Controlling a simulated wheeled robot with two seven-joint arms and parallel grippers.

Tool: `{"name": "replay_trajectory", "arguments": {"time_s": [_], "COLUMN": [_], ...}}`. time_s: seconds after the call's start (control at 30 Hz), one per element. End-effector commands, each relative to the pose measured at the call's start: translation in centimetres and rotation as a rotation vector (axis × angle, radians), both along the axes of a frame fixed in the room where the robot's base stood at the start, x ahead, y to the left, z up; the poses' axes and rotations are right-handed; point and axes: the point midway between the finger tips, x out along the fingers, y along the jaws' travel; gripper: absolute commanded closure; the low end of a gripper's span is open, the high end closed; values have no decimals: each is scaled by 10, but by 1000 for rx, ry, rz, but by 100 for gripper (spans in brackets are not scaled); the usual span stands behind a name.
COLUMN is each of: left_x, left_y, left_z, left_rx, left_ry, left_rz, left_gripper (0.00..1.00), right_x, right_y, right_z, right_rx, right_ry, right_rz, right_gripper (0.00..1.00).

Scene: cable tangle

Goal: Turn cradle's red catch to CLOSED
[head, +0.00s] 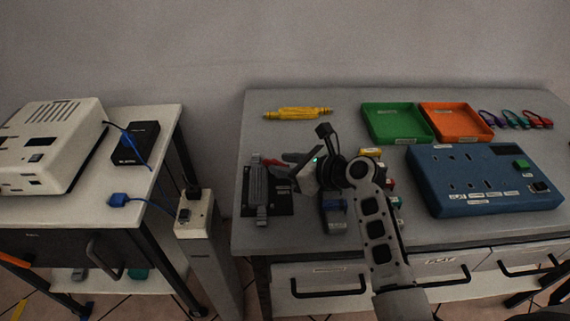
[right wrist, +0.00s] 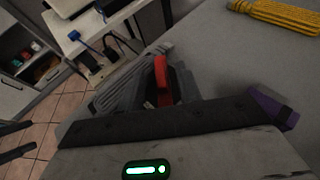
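The cradle (head: 258,190) is a grey ribbed holder on a dark base at the left end of the grey bench. Its red catch (head: 272,162) sticks out near its upper right end. In the right wrist view the red catch (right wrist: 162,80) stands upright in front of my gripper, in line with the gap between the fingers. My right gripper (head: 283,165) reaches left to the catch, its fingers apart. Whether a finger touches the catch I cannot tell. The CLOSED mark is not readable.
A yellow tool (head: 297,113), a green tray (head: 397,122), an orange tray (head: 456,121) and a blue panel box (head: 480,180) are on the bench. Several small objects lie under my right arm. A side table (head: 90,190) stands left, across a gap.

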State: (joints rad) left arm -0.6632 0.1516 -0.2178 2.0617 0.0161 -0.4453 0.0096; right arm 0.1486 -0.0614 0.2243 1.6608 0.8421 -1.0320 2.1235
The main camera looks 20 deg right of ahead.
Motion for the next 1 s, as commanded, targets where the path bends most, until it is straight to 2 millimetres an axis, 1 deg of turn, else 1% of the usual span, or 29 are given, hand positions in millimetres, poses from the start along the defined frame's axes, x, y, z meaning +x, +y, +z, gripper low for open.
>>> {"name": "replay_trajectory", "arguments": {"time_s": [0.3, 0.33, 0.43, 0.47, 0.77, 1.0], "left_x": [2, 2, 1, 1, 0, -2], "left_y": [0, -1, -1, -1, 0, 0], "left_z": [3, 3, 2, 2, 0, 3], "left_rx": [-1, -1, 0, 0, 2, 4], "left_ry": [-7, -7, -5, -5, 2, 7], "left_rz": [-3, -3, -3, -3, -4, -2], "left_gripper": [35, 35, 35, 35, 35, 35], "right_x": [3, 3, 3, 3, 3, 4], "right_y": [2, 2, 2, 2, 1, -1], "right_z": [-1, -1, -1, -1, -1, 1], "right_rx": [1, 1, 1, 1, 0, -1], "right_ry": [-1, -1, -1, -1, 1, 2], "right_rz": [0, 0, 0, 0, 17, 125], "right_gripper": [65, 68, 96, 100, 100, 100]}}
